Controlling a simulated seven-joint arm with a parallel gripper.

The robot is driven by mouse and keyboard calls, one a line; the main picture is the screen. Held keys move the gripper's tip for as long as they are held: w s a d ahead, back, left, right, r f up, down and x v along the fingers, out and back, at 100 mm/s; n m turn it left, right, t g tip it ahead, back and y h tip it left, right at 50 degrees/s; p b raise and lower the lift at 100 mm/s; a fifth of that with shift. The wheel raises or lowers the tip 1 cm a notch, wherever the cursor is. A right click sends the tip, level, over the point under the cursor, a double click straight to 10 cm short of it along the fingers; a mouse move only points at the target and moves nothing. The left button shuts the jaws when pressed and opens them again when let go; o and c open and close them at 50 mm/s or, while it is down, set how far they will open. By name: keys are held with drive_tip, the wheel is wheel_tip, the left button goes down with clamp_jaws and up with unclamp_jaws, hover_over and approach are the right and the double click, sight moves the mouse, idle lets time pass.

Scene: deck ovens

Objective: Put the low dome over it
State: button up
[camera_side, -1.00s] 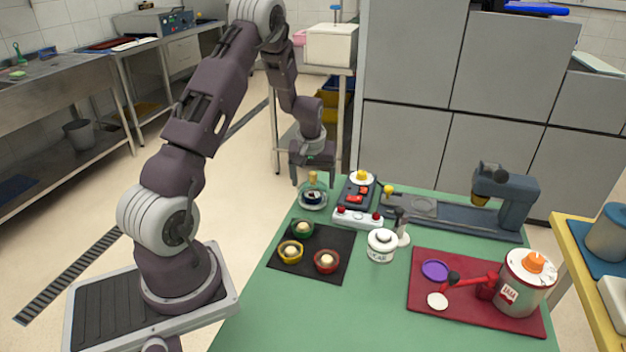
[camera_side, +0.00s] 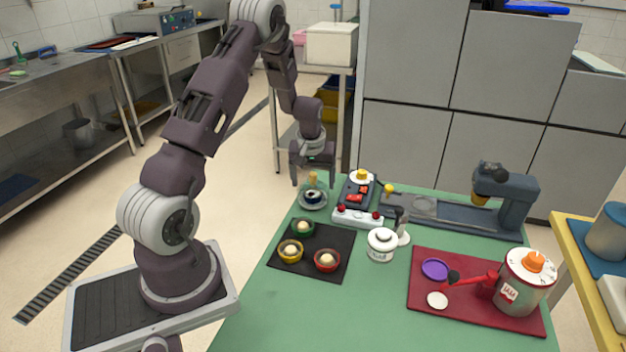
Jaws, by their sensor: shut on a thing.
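My gripper (camera_side: 312,181) points down at the back left corner of the green table. It is shut on a low clear dome with a wooden knob (camera_side: 312,177); its fingers show on both sides of the knob. Exactly where they touch the dome is too small to tell. A small dark and white item (camera_side: 313,195) sits on a pale round dish (camera_side: 314,206) directly below the knob. The clear wall of the dome is hard to make out, so I cannot tell whether its rim touches the dish.
A black mat (camera_side: 318,272) with several small coloured bowls lies in front. A device with red knobs (camera_side: 358,217) stands close on the right. A white lidded jar (camera_side: 381,246) and a red tray (camera_side: 470,312) with a jam pot (camera_side: 522,281) are further right. The front table is clear.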

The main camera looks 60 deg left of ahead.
idle(0.3)
drive_tip(key=o, duration=1.1)
drive_tip(key=shift+r, duration=3.5)
clamp_jaws()
